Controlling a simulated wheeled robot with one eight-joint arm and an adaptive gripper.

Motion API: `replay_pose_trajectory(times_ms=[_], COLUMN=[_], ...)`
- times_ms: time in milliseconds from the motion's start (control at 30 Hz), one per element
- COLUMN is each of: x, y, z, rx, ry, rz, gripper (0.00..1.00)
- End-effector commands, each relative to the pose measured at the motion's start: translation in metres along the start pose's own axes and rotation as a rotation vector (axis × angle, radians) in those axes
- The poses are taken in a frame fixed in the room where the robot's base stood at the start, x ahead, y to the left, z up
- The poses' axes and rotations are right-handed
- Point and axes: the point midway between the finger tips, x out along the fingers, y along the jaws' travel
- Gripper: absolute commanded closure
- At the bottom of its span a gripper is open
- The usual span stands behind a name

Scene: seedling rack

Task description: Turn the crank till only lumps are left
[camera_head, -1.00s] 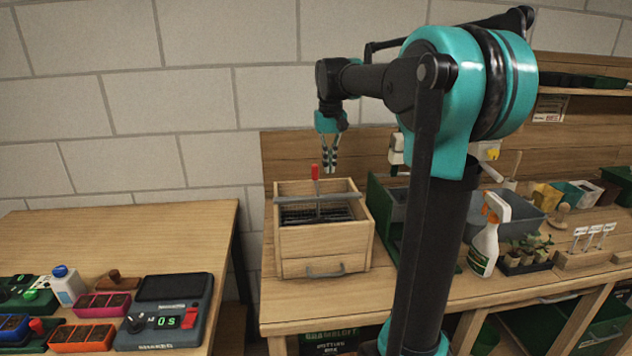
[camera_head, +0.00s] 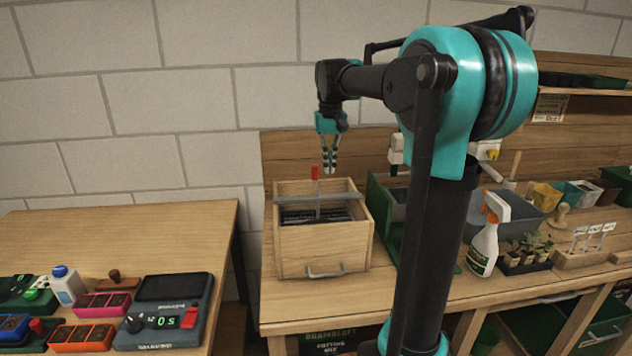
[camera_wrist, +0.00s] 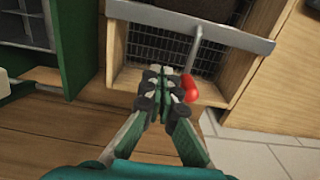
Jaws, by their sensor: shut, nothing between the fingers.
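The sieve box (camera_head: 322,245) is a wooden box on the right-hand bench, with a drawer handle low on its front. A grey bar (camera_head: 345,196) crosses its top, and a crank with a red knob (camera_head: 315,172) stands up from it. My gripper (camera_head: 330,170) is shut and empty, just right of the red knob. In the wrist view my gripper (camera_wrist: 163,75) points down over the box, and the red knob (camera_wrist: 189,82) shows beside its fingertips, apart or barely touching; I cannot tell which. A mesh (camera_wrist: 160,48) shows inside the box. Whether lumps lie on it is unclear.
A green bin (camera_head: 385,215) stands right of the box. A spray bottle (camera_head: 487,235) and seedling pots (camera_head: 525,255) are farther right. The left table holds a shaker device (camera_head: 168,310) and coloured trays. A gap separates the two tables.

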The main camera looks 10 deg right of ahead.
Motion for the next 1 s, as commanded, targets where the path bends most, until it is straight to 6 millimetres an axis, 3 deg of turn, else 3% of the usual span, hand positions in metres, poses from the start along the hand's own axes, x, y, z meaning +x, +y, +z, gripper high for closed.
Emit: replay_pose_trajectory(times_ms=[467, 1000], x=[0.001, 0.024], y=[0.0, 0.0], z=[0.0, 0.0], rx=[0.0, 0.0], ry=[0.0, 0.0], rz=[0.0, 0.0], gripper=[1.0, 1.0])
